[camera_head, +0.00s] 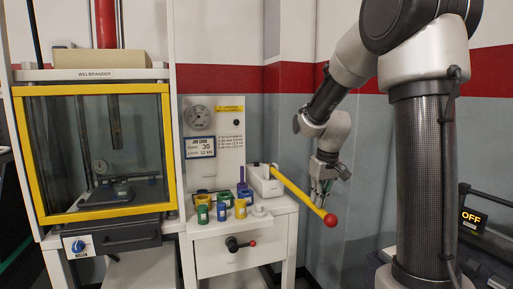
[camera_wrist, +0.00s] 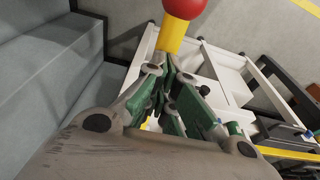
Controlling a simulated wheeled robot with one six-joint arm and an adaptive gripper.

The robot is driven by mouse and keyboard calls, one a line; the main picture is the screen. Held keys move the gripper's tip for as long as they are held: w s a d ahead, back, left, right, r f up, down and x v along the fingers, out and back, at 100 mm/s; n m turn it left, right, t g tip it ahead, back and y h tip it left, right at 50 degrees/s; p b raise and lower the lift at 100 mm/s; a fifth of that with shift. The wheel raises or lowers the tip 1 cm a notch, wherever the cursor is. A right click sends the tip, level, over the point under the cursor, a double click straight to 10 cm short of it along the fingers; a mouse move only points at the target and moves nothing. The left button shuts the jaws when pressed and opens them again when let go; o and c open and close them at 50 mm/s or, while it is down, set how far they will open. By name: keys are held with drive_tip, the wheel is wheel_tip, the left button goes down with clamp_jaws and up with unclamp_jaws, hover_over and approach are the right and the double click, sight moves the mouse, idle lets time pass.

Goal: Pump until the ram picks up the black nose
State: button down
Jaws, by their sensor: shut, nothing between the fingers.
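The yellow pump lever (camera_head: 300,192) slopes down to the right from a white pump block (camera_head: 262,182) and ends in a red ball (camera_head: 330,219). My gripper (camera_head: 319,196) is shut and empty, close to the lever near its ball end. In the wrist view the fingers (camera_wrist: 174,98) are together, with the red ball (camera_wrist: 185,6) and yellow bar (camera_wrist: 171,37) just beyond them; contact cannot be told. The grey ram (camera_head: 115,122) hangs inside the press. Below it is a dark fixture (camera_head: 118,188); I cannot make out the black nose or any gap under the ram.
The press has a yellow-framed guard (camera_head: 172,140) and a blue knob (camera_head: 78,246). A panel gauge (camera_head: 199,117) and sign (camera_head: 200,147) stand behind coloured cups (camera_head: 221,211) on the white cabinet (camera_head: 215,262). A crank with a red knob (camera_head: 252,243) sticks out below.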

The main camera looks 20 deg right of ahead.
sight(318, 209)
drive_tip(key=shift+s+f, duration=0.1)
drive_tip(key=shift+f, duration=1.95)
wheel_tip(318, 209, up, 14)
drive_tip(key=shift+w+f, duration=0.25)
drive_tip(key=shift+w, duration=0.05)
drive_tip(key=shift+s+f, duration=0.15)
drive_tip(key=shift+f, duration=3.1)
drive_tip(key=shift+s+f, duration=0.15)
drive_tip(key=shift+f, duration=3.35)
